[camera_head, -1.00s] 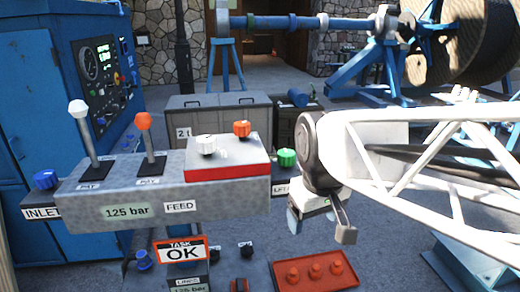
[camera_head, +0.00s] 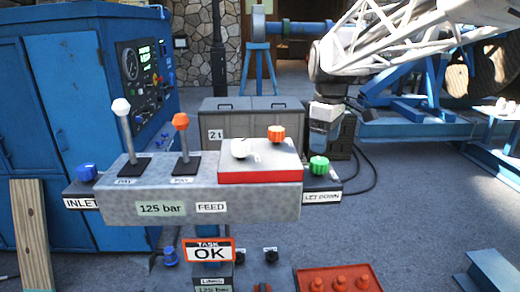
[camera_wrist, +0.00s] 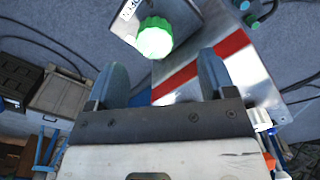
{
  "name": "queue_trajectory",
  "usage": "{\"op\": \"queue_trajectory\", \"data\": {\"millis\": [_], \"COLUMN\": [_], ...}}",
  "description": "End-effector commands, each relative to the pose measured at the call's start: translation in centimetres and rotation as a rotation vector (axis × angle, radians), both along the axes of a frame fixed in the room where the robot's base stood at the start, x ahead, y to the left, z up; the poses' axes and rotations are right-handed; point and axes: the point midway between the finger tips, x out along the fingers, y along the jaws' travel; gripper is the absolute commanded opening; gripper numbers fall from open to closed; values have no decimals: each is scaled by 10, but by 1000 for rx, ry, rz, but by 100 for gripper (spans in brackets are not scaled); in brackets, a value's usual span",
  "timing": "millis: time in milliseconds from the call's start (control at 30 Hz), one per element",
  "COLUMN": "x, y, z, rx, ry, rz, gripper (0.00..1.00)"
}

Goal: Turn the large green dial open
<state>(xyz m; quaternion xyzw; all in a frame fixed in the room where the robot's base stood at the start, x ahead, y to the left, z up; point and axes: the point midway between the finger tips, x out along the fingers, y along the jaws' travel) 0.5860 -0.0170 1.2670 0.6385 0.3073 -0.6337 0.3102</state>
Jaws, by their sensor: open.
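The green dial (camera_head: 319,166) sits on a small shelf labelled "LET DOWN" at the right end of the grey control box (camera_head: 200,205). In the wrist view the green dial (camera_wrist: 154,40) lies just beyond the fingertips, roughly between their lines. My gripper (camera_head: 323,145) points down and appears just above the dial in the head view. In the wrist view my gripper (camera_wrist: 162,75) has its two fingers spread, with nothing between them. It does not visibly touch the dial. I cannot tell how far the dial is turned.
An orange dial (camera_head: 276,133) and a white dial (camera_head: 240,149) stand on the red-edged block left of the green dial. Two levers (camera_head: 182,145) and a blue dial (camera_head: 86,172) are farther left. Grey crates (camera_head: 252,118) stand behind. Open floor lies to the right.

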Motion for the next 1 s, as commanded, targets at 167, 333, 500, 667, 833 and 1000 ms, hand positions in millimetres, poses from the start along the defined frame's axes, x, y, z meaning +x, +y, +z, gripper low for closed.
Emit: {"op": "queue_trajectory", "data": {"millis": [167, 333, 500, 667, 833, 1000], "x": [12, 12, 12, 12, 12, 11], "y": [-1, -1, -1, -1, -1, -1], "z": [2, 3, 3, -1, -12, -31], "rx": [1, 1, 1, 1, 1, 1], "ry": [8, 8, 8, 9, 9, 11], "rz": [36, 40, 39, 39, 38, 38], "gripper": [76, 76, 76, 76, 76, 76]}}
